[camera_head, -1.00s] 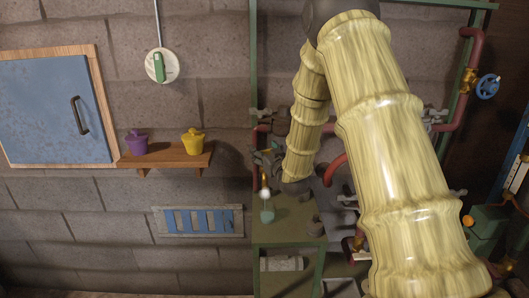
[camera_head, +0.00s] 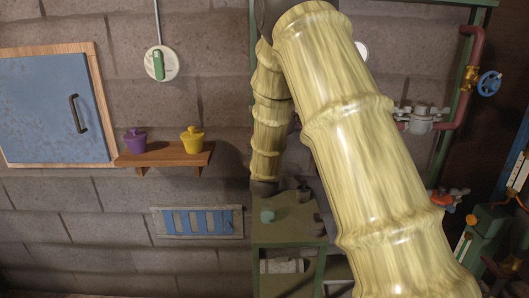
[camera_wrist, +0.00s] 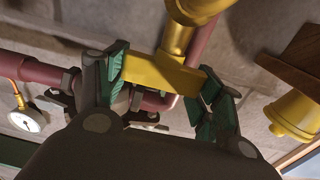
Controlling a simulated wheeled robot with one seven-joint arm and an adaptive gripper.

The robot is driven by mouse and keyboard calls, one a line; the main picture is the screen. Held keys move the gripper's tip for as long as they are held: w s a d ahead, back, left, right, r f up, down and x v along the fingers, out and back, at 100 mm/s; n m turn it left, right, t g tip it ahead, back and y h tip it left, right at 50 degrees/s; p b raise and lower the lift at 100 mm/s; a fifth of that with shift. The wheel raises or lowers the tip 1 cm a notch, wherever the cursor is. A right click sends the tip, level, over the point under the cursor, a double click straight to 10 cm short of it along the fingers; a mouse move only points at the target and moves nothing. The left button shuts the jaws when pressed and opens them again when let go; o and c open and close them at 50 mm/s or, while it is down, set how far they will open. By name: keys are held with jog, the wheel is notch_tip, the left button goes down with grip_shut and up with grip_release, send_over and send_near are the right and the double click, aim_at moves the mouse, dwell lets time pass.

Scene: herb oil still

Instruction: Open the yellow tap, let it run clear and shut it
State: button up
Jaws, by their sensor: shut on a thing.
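The yellow tap (camera_wrist: 178,40) shows at the top of the wrist view, with a yellow body above and a flat yellow handle bar below. My gripper (camera_wrist: 165,78) has its green-padded fingers at the two ends of this bar and is shut on it. In the head view my own arm covers the gripper, and I cannot make out the yellow tap there. No running liquid shows, and I cannot tell whether the tap is open or shut.
Red pipe (camera_wrist: 30,70) and a dial gauge (camera_wrist: 28,121) lie left of my gripper. A wooden shelf (camera_head: 165,157) holds a purple pot (camera_head: 135,142) and a yellow pot (camera_head: 193,140). A blue handwheel (camera_head: 489,84) and a grey valve (camera_head: 421,118) are at right.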

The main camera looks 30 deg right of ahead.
dwell(0.4)
jog(key=o, duration=1)
jog(key=shift+o, duration=0.2)
jog(key=shift+s, duration=0.1)
jog(key=v, duration=1.2)
jog(key=shift+f, duration=0.1)
